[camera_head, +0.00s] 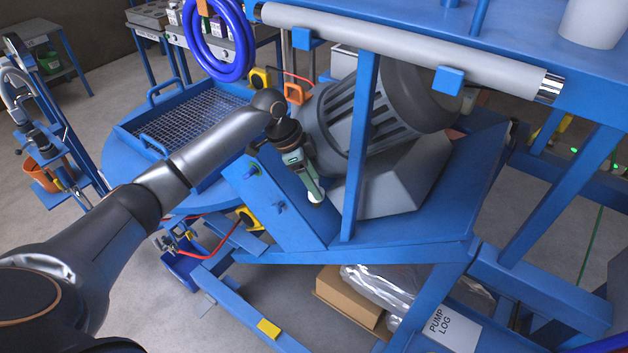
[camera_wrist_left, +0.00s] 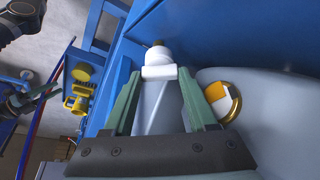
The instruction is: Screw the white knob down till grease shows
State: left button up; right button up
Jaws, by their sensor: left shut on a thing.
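The white knob (camera_wrist_left: 157,56) sits at the top middle of the left wrist view, with a brass-coloured tip beyond it. A short white crosspiece (camera_wrist_left: 160,72) lies at its near end, between the fingertips. My left gripper (camera_wrist_left: 160,76) has its two green fingers on either side of this white part and is shut on it. In the head view the left gripper (camera_head: 312,190) reaches down beside the grey motor, with the white knob (camera_head: 316,199) small at its tips. The fingers partly hide the knob there. The right gripper is not in view.
The ribbed grey motor (camera_head: 340,120) stands close to the gripper on a blue frame (camera_head: 400,247). A blue upright (camera_head: 360,150) is to the right. A round brass-rimmed, yellow-and-white piece (camera_wrist_left: 222,101) is beside the right finger. A blue mesh tray (camera_head: 200,120) lies behind the arm.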

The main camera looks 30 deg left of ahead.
pick_arm(q)
jog(key=shift+w+m+g, duration=0.1)
jog(key=shift+m+g, duration=0.3)
jog(key=shift+m, duration=0.6)
jog(key=o, duration=1.4)
jog(key=shift+c, duration=0.2)
jog(key=shift+r, duration=0.1)
jog(key=shift+a, duration=0.1)
